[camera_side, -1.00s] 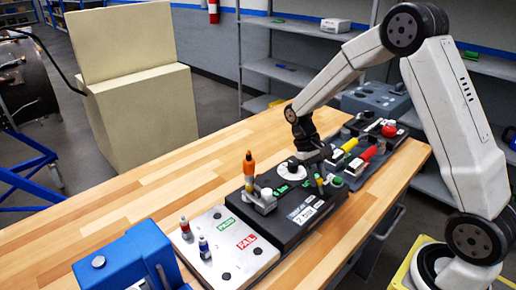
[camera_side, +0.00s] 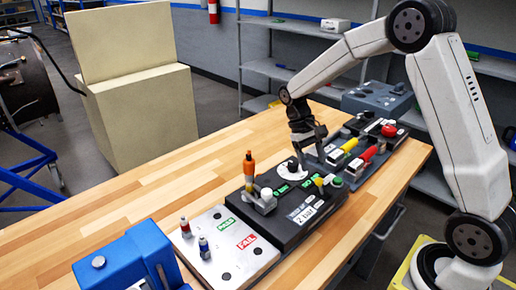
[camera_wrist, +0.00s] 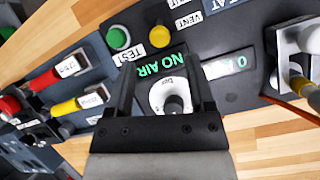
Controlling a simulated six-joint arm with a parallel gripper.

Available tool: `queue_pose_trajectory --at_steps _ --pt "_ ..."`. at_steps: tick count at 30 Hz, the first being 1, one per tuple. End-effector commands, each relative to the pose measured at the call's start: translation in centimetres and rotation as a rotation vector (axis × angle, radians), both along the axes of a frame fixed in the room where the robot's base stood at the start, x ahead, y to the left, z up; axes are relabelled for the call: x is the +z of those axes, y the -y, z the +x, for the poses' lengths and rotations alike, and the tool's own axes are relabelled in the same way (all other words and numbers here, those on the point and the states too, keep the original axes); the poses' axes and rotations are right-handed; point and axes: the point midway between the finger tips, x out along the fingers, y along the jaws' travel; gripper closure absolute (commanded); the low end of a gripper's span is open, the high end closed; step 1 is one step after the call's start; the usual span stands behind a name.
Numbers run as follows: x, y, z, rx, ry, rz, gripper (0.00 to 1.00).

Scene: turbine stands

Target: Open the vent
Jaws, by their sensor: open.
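My gripper (camera_side: 312,150) is open and empty, above the black test box (camera_side: 285,229) near its white round dial. In the wrist view my fingers (camera_wrist: 160,68) stand either side of the dial (camera_wrist: 157,97) and its dark knob; I cannot tell whether they touch it. A yellow button (camera_wrist: 178,12) has a "VENT" label (camera_wrist: 189,22) near it. A green button (camera_wrist: 118,38) has a "TEST" label (camera_wrist: 131,52). A yellow handle (camera_wrist: 66,106) and a red handle (camera_wrist: 46,80) sit on a neighbouring panel; their labels are too small to read.
A green display (camera_wrist: 171,68) reads "NO AIR". An orange-topped tool (camera_side: 249,165) stands upright near the box's left end. A white plate (camera_side: 213,252) has "PASS" and "FAIL" labels. A blue device (camera_side: 130,262) stands at front left. The wooden table (camera_side: 130,200) is clear at left.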

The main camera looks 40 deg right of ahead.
Motion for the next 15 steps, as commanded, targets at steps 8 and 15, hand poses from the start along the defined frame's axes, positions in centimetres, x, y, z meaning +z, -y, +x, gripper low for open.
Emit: queue_pose_trajectory --at_steps 8,15 --pt "2.3 0.0 1.2 0.001 0.002 0.0 0.31" --pt "2.6 0.0 1.3 0.001 0.0 0.0 0.31"
